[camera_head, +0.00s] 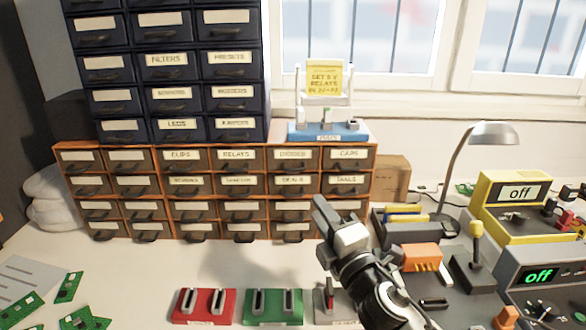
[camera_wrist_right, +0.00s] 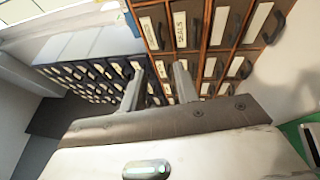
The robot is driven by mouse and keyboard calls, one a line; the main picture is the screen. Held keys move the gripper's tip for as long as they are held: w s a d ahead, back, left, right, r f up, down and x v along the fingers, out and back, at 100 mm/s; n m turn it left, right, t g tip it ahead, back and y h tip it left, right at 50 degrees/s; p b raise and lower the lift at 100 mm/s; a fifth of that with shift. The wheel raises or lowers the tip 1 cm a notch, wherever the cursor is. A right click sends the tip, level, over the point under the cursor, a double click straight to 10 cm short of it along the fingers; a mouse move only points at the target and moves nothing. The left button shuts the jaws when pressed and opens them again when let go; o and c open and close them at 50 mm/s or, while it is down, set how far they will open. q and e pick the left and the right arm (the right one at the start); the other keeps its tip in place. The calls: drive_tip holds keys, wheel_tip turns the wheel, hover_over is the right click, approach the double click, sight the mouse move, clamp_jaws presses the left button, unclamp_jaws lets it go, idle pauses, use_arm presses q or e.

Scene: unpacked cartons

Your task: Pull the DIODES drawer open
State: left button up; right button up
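A wooden cabinet (camera_head: 160,170) of small dark drawers stands against the back wall. In its top row, a drawer whose small label seems to read DIODES (camera_head: 292,158) is right of the RELAYS drawer (camera_head: 236,158) and left of the CAPS drawer (camera_head: 348,158); it looks closed. My right gripper (camera_head: 330,212) is in front of the cabinet's lower right part, apart from that drawer. In the wrist view its two fingers (camera_wrist_right: 158,78) stand apart with nothing held between them, facing the tilted drawer fronts. My left gripper is out of view.
A dark blue drawer cabinet (camera_head: 165,70) stands above and behind. A blue-based holder with a yellow note (camera_head: 325,78) sits on top of the wooden cabinet. Red (camera_head: 204,307) and green (camera_head: 273,307) slotted blocks lie in front. Instruments and a lamp (camera_head: 490,135) crowd the right.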

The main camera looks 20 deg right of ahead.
drive_tip(key=x, duration=1.2)
drive_tip(key=shift+w, duration=0.35)
drive_tip(key=shift+r, duration=0.15)
clamp_jaws()
